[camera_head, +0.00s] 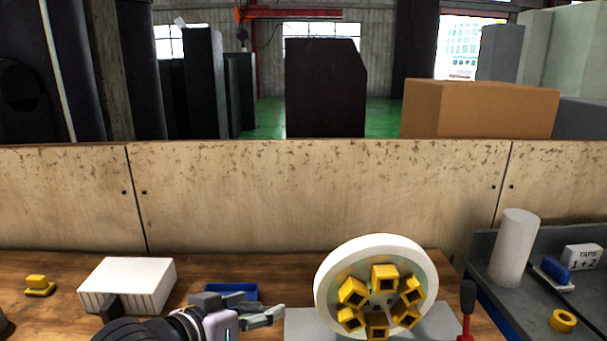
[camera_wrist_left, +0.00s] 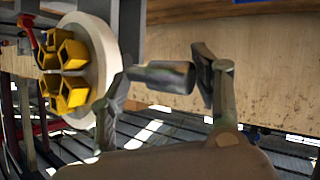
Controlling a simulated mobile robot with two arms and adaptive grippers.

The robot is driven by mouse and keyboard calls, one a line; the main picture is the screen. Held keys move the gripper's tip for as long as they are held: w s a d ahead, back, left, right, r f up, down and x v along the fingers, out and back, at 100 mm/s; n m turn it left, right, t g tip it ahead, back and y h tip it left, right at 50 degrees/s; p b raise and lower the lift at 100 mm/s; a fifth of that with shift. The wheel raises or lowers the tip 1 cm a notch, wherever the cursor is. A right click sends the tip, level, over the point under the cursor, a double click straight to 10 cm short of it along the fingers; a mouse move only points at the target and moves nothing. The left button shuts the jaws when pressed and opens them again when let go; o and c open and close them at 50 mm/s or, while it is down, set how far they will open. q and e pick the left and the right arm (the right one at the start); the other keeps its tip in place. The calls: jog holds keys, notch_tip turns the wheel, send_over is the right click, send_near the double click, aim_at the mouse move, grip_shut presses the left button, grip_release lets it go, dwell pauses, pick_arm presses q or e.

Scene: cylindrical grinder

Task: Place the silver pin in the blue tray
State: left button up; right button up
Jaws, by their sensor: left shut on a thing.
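My left gripper (camera_head: 250,312) is at the bottom centre of the head view, in front of the blue tray (camera_head: 232,288), whose lower part it hides. In the left wrist view my left gripper (camera_wrist_left: 165,78) is shut on the silver pin (camera_wrist_left: 160,75), a short grey cylinder lying crosswise between its two fingers. I cannot make out the pin clearly in the head view. The blue tray lies on the wooden bench, left of the grinding wheel. My right gripper is not in view.
A white wheel (camera_head: 328,292) with several yellow blocks stands right of the tray; it also shows in the left wrist view (camera_wrist_left: 105,52). A white ribbed box (camera_head: 128,280) and a yellow piece (camera_head: 38,284) are left.

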pick_arm(q)
jog(key=w+a+r+n+t+y, duration=0.1)
jog(key=a+r+n+y, duration=0.2)
jog(key=a+n+y, duration=0.3)
jog(key=a, duration=0.5)
jog(key=shift+t+y, duration=0.3)
jog(key=shift+d, duration=0.1)
